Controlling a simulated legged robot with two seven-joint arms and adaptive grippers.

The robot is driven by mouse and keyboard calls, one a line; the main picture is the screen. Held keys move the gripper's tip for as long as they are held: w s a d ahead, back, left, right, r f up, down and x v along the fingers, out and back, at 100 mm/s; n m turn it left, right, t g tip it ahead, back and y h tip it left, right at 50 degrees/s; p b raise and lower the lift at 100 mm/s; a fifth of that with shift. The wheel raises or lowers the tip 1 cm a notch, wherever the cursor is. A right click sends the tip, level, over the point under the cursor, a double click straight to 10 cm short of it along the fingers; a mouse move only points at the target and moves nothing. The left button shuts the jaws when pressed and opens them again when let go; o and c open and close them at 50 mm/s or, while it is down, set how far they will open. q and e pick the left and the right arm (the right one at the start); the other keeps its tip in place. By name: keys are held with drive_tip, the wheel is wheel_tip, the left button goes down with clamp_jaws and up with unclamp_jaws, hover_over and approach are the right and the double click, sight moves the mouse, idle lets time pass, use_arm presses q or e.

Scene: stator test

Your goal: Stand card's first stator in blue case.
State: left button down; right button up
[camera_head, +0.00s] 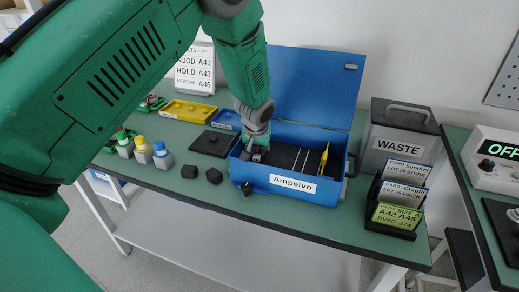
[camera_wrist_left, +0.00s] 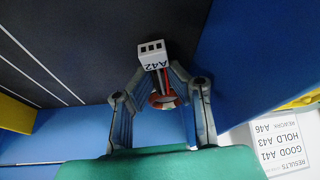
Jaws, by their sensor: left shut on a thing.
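The open blue case (camera_head: 292,184), labelled "Ampelvo", stands on the green bench with its lid (camera_head: 318,85) raised behind. My left gripper (camera_head: 256,152) is over the left end of the case. In the left wrist view this gripper (camera_wrist_left: 162,100) is shut on a stator (camera_wrist_left: 163,101) with a copper-coloured ring and a white connector block tagged "A42" (camera_wrist_left: 151,57). The dark case floor (camera_wrist_left: 85,50) with thin white lines lies beyond it. I cannot tell whether the stator touches the floor. The green-yellow card (camera_head: 396,217) reads A42, A45. My right gripper is not in view.
A yellow divider (camera_head: 323,160) stands in the case's right part. A yellow tray (camera_head: 189,111), a dark plate (camera_head: 213,143) and several small parts lie left of the case. A grey WASTE bin (camera_head: 398,144) and card holder are right. A results board (camera_head: 194,67) stands behind.

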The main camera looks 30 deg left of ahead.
use_arm(q)
drive_tip(key=shift+s+a+f, duration=0.1)
drive_tip(key=shift+f, duration=0.1)
drive_tip(key=c, duration=1.5)
unclamp_jaws()
drive_tip(key=shift+s+a, duration=0.1)
drive_tip(key=shift+a, duration=0.2)
drive_tip(key=shift+f, duration=0.1)
drive_tip(key=shift+d, duration=0.1)
